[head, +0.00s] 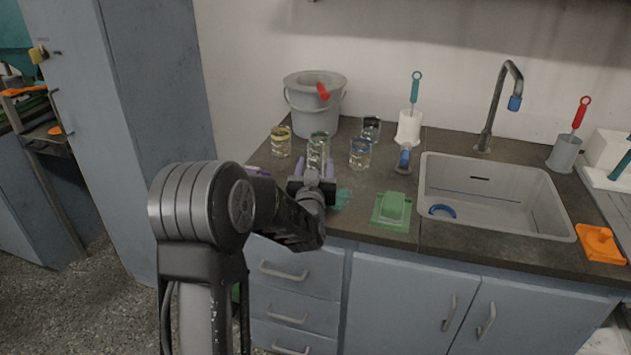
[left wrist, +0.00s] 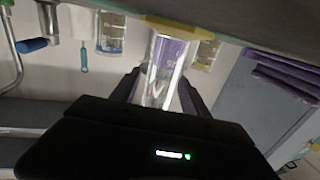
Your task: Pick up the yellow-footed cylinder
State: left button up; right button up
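A clear cylinder with a yellow band (head: 281,141) stands on the counter left of my left gripper; it also shows in the left wrist view (left wrist: 205,55), right of my fingers. My left gripper (head: 316,168) has its fingers on either side of another clear cylinder (head: 318,147), whose rim looks greenish in the head view. In the left wrist view this cylinder (left wrist: 168,65) is between the fingers and its coloured end looks yellow-green. Whether the fingers press on it is unclear. My right gripper is out of view.
A blue-banded cylinder (head: 360,153) and a dark-rimmed cylinder (head: 371,128) stand close on the right. A grey bucket (head: 314,105) is behind. Purple items (left wrist: 285,75) are at the counter's left edge.

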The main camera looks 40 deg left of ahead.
pick_arm(q)
grip_shut()
dwell(0.3)
jog(key=shift+r, duration=0.2)
dwell(0.4)
jog(key=shift+r+p, duration=0.65)
jog(key=shift+r, duration=4.15)
